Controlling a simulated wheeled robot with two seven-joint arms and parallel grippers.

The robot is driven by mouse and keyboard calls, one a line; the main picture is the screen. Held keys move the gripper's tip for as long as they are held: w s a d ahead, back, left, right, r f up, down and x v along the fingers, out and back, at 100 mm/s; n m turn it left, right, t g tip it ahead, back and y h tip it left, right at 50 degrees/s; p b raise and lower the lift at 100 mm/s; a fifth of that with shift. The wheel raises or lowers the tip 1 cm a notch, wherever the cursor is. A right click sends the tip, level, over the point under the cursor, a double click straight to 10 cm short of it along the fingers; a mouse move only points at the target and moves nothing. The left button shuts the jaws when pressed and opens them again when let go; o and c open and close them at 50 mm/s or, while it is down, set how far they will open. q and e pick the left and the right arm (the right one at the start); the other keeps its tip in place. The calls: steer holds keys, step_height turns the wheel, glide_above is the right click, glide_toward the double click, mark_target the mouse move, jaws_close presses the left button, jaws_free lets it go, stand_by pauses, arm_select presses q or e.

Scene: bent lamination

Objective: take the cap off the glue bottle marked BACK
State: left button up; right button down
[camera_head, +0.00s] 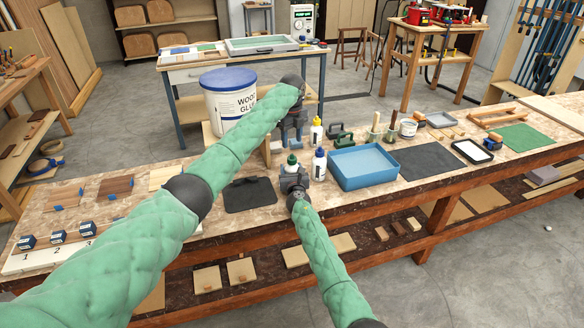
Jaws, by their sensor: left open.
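Several glue bottles stand near the middle of the bench. One has a dark green cap (292,159) and a white body (292,168); it is at my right gripper (294,181), which hides its lower part. I cannot tell whether the fingers are closed on it. A white bottle with a dark label (319,165) stands just right of it, and a yellow-capped bottle (316,131) stands farther back. The word BACK is not readable on any of them. My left gripper (292,136) is open, behind and above the green-capped bottle, pointing down.
A blue tray (362,168) lies right of the bottles, with a dark mat (431,161) beyond it. A black clipboard-like board (249,195) lies to the left. A large wood glue bucket (228,92) stands behind my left arm.

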mark_target(292, 156)
arm_select(q)
steer(key=m, duration=0.2)
steer(key=a+m, duration=0.1)
steer(key=m, duration=0.2)
steer(key=shift+y, duration=0.3)
steer(key=shift+d+f+m, duration=0.1)
steer(key=shift+d+m, duration=0.3)
steer(key=shift+m, duration=0.8)
steer(key=shift+d+m, duration=0.1)
steer(key=shift+m, duration=0.7)
steer(key=shift+f, duration=4)
